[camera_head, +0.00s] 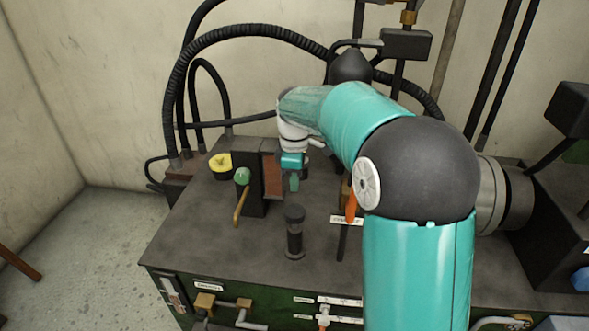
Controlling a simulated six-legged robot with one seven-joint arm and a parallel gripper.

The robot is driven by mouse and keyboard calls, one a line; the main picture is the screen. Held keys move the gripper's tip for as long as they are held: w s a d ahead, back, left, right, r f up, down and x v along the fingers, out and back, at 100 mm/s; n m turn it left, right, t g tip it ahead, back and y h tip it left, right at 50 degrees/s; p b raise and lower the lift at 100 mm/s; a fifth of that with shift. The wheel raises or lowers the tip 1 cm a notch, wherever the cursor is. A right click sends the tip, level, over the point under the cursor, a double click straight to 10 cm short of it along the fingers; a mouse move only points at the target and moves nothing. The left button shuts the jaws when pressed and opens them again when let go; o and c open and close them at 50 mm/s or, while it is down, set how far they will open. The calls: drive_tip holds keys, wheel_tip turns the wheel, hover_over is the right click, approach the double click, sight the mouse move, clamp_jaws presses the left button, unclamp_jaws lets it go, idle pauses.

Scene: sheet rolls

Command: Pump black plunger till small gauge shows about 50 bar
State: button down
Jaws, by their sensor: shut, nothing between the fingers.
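A black plunger (294,232) with a round cap stands upright on the dark bench top (190,245), near the front middle. My gripper (294,184) is small and teal, points down, and is shut and empty. In the picture it sits just above the plunger's cap, with a visible gap; its exact height and depth are hard to tell. I cannot make out the small gauge or any reading; my arm covers part of the back and right of the bench.
A black block (250,170) with a green knob (242,175) and a brass lever (240,207) stands left of my gripper. A yellow round part (221,162) is behind it. An orange handle (351,206) is to the right. Black hoses (250,32) arch behind. The bench's front left is clear.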

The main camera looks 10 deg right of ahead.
sight(295, 211)
wheel_tip(295, 211, down, 8)
drive_tip(key=shift+r, duration=0.2)
drive_tip(key=shift+s+f, duration=0.1)
drive_tip(key=shift+f, duration=2.3)
wheel_tip(295, 211, up, 14)
drive_tip(key=shift+r, duration=0.15)
